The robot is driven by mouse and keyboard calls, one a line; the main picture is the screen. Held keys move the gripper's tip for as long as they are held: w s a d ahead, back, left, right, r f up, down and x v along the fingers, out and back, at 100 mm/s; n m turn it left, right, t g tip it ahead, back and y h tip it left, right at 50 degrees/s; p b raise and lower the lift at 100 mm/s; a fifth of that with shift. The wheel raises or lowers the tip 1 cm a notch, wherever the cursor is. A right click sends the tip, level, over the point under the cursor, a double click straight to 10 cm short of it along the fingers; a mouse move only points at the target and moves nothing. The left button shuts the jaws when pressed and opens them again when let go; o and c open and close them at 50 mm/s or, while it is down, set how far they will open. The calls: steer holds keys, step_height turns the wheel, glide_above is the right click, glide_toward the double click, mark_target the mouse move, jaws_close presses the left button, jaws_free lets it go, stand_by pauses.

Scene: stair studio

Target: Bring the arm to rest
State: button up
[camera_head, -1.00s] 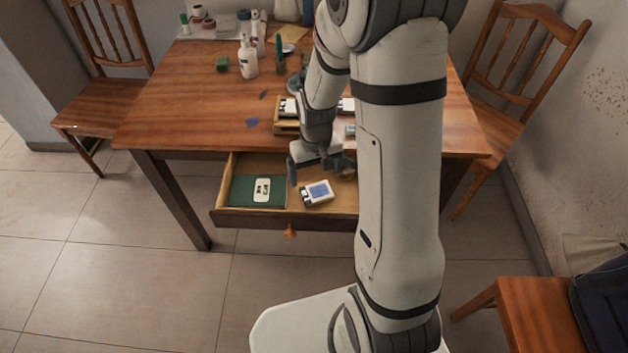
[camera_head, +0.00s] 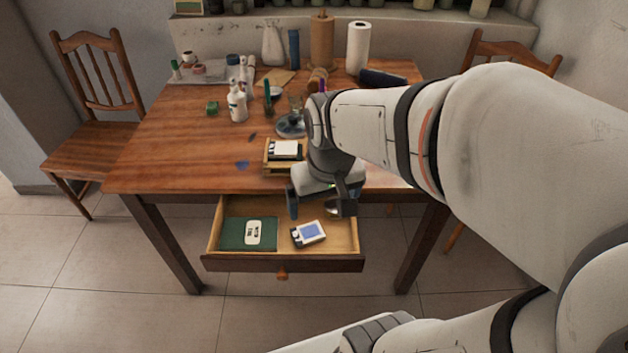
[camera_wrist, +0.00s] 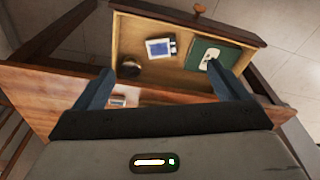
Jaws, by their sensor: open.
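My gripper (camera_head: 320,207) is open and empty. It hangs over the back right of the open drawer, at the table's front edge. In the wrist view its two blue-grey fingers (camera_wrist: 167,78) stand wide apart with nothing between them. My arm comes in from the right and hides the right part of the table. The drawer (camera_head: 285,263) holds a green book or pad (camera_head: 233,233) with a pale label on the left, and a small white and blue box (camera_head: 308,234) to its right. A dark round thing (camera_wrist: 131,67) also lies in the drawer in the wrist view.
A wooden tray (camera_head: 268,169) with a white-topped block stands on the table (camera_head: 170,150) left of my gripper. A chair (camera_head: 92,150) is at the left.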

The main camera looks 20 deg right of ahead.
steer(key=s, duration=0.1)
steer(key=s+r, duration=0.1)
steer(key=shift+s+a, duration=0.2)
steer(key=shift+s, duration=0.15)
step_height(320, 180, up, 6)
steer(key=p, duration=0.5)
steer(key=shift+s+t, duration=0.2)
steer(key=shift+t, duration=0.2)
steer(key=shift+c, duration=0.3)
